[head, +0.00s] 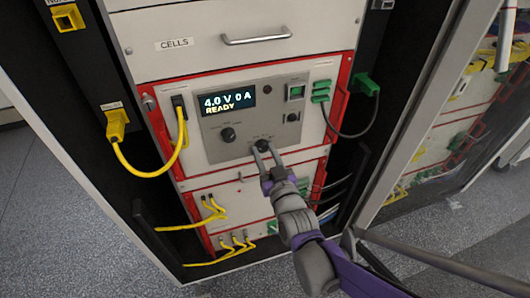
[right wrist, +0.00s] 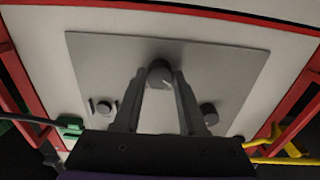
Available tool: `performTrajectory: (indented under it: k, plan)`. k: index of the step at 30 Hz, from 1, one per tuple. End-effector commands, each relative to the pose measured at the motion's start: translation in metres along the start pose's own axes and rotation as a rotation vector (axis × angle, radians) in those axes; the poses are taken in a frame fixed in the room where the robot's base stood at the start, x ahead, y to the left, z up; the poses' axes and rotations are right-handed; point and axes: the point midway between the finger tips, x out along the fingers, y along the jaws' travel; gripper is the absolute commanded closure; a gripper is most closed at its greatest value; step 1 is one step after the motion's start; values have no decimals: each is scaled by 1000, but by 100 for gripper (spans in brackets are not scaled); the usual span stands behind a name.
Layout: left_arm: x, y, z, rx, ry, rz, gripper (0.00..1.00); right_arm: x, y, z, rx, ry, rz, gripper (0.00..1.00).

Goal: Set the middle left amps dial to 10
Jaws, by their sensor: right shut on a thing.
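The grey control panel (head: 221,146) has a display (head: 228,103) reading "4.0 V 0 A READY". A black dial (head: 228,135) sits on the left under the display. A second black dial (head: 262,145) is at the panel's lower middle. My right gripper (head: 263,151) is at this second dial, and its fingers hide part of it. In the right wrist view the gripper (right wrist: 160,78) has its two fingers on either side of the dial (right wrist: 159,73), shut on it. The dial labels are too small to read. My left gripper is not in view.
A drawer marked CELLS (head: 175,43) is above the panel. Yellow cables (head: 152,172) hang at the left and a black cable with green plugs (head: 367,83) at the right. An open glass door frame (head: 420,110) stands to the right of my arm.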

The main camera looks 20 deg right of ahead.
Motion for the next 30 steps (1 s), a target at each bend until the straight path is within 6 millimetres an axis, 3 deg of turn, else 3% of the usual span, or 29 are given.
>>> performTrajectory:
  k: [11,30]
  plan:
    - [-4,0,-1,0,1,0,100,0,0,0,116,-1,0,100]
    - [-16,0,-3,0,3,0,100,0,0,0,583,-1,0,100]
